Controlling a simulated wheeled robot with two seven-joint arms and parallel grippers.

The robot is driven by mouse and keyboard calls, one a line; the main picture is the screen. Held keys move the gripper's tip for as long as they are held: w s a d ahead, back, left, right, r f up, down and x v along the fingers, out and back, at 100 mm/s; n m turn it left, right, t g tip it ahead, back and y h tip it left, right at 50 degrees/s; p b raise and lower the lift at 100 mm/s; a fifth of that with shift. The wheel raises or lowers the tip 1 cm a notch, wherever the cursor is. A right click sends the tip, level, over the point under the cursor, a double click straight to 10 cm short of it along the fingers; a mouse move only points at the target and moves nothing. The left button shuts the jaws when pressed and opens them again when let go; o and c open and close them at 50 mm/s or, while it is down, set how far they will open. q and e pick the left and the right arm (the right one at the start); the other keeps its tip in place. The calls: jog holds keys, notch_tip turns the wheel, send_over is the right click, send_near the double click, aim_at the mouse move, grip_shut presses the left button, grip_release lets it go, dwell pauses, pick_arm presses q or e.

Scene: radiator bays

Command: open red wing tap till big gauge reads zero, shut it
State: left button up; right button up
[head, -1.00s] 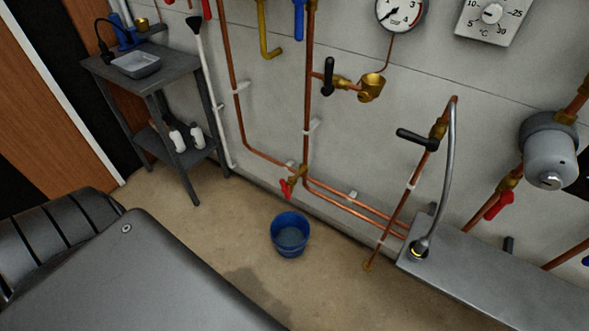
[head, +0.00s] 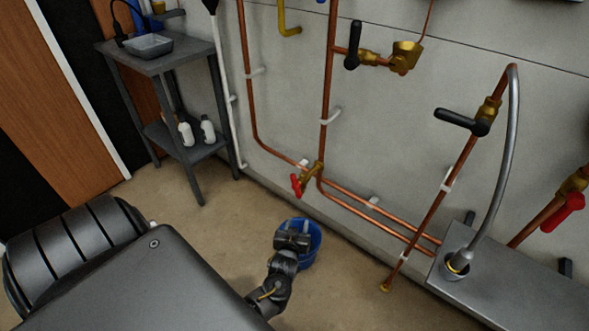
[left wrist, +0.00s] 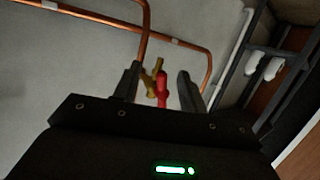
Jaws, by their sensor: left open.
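The red wing tap (head: 296,185) sits low on the copper pipes by the wall, on a brass body (head: 314,172). My left gripper (head: 294,230) is below and in front of it, over the blue bucket (head: 311,255), which it partly hides. In the left wrist view the tap's red wing (left wrist: 162,88) shows between the open fingers (left wrist: 158,72), farther off and apparently untouched. The gripper is empty. The big gauge is out of view now. My right gripper is not in view.
A grey bench (head: 158,62) with bottles on its lower shelf stands at the left. Black lever valves (head: 462,121) and another red-handled valve (head: 563,212) are on pipes to the right. A grey box (head: 520,290) is at lower right.

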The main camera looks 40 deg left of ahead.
aim_at(294, 183)
pick_arm(q)
jog(key=w+a+r+n+t+y+b, duration=0.1)
jog(key=w+a+r+n+y+b, duration=0.2)
jog(key=r, duration=0.6)
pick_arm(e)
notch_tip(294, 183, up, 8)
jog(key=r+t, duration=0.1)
pick_arm(q)
jog(key=shift+n+t+y, duration=0.3)
jog(key=shift+n, duration=0.4)
jog(key=x, duration=0.3)
jog(key=b+x, duration=0.1)
jog(key=x, duration=0.2)
jog(key=a+x, duration=0.1)
jog(key=x, duration=0.2)
jog(key=shift+s+f, duration=0.1)
jog(key=shift+s, duration=0.25)
jog(key=shift+w+a+b, duration=0.35)
jog(key=shift+w+a, duration=0.1)
jog(key=shift+w, duration=0.05)
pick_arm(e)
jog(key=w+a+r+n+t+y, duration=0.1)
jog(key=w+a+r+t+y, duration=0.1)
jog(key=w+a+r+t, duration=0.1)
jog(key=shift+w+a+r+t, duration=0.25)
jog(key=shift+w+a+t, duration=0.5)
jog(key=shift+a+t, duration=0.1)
pick_arm(q)
jog(key=shift+c, duration=0.4)
